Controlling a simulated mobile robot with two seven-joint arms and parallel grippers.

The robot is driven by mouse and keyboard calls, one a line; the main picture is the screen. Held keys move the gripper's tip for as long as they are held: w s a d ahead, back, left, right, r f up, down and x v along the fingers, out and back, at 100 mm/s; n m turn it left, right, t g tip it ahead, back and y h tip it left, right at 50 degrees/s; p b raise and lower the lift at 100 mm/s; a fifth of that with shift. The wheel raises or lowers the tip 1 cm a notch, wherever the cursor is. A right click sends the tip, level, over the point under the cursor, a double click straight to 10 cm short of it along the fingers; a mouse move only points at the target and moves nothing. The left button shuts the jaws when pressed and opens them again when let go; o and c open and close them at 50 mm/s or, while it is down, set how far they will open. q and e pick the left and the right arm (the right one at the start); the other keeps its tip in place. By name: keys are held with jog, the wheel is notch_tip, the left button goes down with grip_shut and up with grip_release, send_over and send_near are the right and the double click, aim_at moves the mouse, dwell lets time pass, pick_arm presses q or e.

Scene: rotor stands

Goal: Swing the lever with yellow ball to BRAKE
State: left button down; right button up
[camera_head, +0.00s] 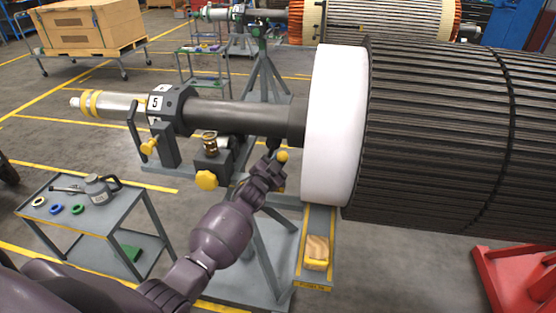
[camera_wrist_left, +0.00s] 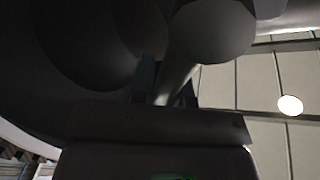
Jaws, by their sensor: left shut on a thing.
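A lever with a yellow ball (camera_head: 282,156) stands beside the rotor shaft (camera_head: 245,117), just left of the white end ring. My left gripper (camera_head: 273,168) is at this lever, right below the ball, and is shut on it. The fingers hide most of the lever's rod. In the left wrist view, the gripper (camera_wrist_left: 160,100) is dark and close under large rounded grey shapes, so the grip itself is hard to make out. No BRAKE lettering is readable. My right gripper is not in view.
The white ring (camera_head: 333,125) and large ribbed rotor (camera_head: 450,135) fill the right side. A yellow knob (camera_head: 206,180) and another yellow-ended handle (camera_head: 148,147) sit on the stand to the left. A tool cart (camera_head: 105,225) stands front left. A beige block (camera_head: 317,251) lies on the stand's beam.

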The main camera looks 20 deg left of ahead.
pick_arm(q)
jog(key=c, duration=1.1)
grip_release()
jog(key=shift+w+d+r, duration=0.15)
jog(key=shift+d+r, duration=0.2)
jog(key=shift+r, duration=0.2)
jog(key=shift+c, duration=0.2)
jog(key=shift+o, duration=0.2)
jog(key=shift+d, duration=0.1)
jog(key=shift+f, duration=0.25)
jog(key=shift+a, duration=0.2)
jog(key=shift+s, duration=0.2)
jog(key=shift+s+f, duration=0.15)
jog(key=shift+s, duration=0.45)
jog(key=s, duration=0.9)
jog(key=shift+s+a+f, duration=0.15)
jog(key=shift+a+f, duration=0.25)
